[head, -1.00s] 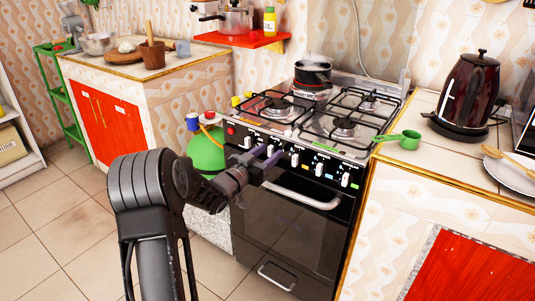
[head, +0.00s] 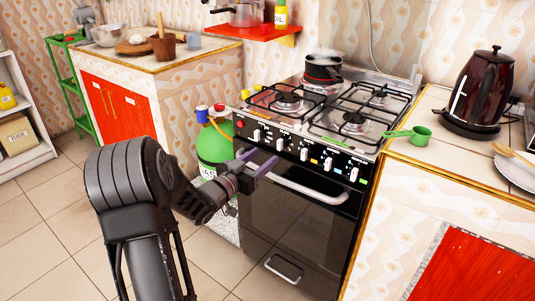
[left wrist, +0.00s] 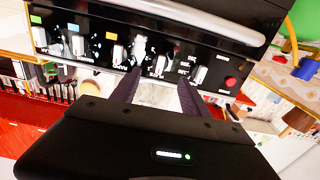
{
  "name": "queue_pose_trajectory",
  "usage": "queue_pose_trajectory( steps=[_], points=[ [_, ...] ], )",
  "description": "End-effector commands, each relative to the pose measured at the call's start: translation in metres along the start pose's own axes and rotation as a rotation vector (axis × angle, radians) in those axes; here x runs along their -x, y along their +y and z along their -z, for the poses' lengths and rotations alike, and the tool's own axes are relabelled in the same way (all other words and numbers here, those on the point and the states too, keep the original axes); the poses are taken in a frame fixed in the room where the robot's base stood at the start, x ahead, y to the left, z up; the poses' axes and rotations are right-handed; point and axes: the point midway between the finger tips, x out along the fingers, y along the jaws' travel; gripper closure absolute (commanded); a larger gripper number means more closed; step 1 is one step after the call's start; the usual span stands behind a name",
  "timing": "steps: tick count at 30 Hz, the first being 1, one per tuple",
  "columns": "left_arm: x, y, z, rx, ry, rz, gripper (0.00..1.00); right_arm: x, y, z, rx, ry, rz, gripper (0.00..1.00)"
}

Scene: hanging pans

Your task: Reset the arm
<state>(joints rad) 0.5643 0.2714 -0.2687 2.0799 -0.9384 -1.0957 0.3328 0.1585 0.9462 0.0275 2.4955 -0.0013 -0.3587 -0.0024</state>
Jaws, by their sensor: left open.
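My left gripper (head: 259,161) is open and empty in front of the stove's upper front, left of the oven handle. In the left wrist view its two purple fingers (left wrist: 157,92) are spread apart, with the stove's control panel (left wrist: 150,50) and white knobs beyond them. I cannot tell whether they touch the panel. My left arm comes in from the lower left of the head view. My right gripper is not in view.
The black stove (head: 290,215) has an oven handle (head: 308,188) and a pan (head: 323,68) on top. A green gas bottle (head: 213,145) stands beside it. Floor is free at the left.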

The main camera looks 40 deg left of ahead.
Motion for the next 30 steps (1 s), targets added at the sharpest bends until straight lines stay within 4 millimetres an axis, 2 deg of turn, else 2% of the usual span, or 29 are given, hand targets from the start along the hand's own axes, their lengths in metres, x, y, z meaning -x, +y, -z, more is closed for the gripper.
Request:
queue_pose_trajectory(
  steps=[17,20,23,25,28,30],
  points=[
    [0.001,0.000,0.000,-0.004,-0.001,0.000,0.47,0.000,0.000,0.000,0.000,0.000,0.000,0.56],
    [0.001,-0.006,-0.008,-0.024,-0.030,0.023,0.47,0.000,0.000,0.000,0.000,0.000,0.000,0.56],
    [0.006,-0.019,-0.032,-0.010,-0.110,0.105,0.47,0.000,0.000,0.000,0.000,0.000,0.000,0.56],
    [0.010,-0.016,-0.065,0.030,-0.195,0.153,0.47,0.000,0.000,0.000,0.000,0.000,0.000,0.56],
    [0.016,0.007,-0.123,0.105,-0.342,0.189,0.47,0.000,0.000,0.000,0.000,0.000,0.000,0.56],
    [0.024,0.036,-0.169,0.164,-0.461,0.195,0.47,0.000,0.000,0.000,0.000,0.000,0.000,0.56]
  ],
)
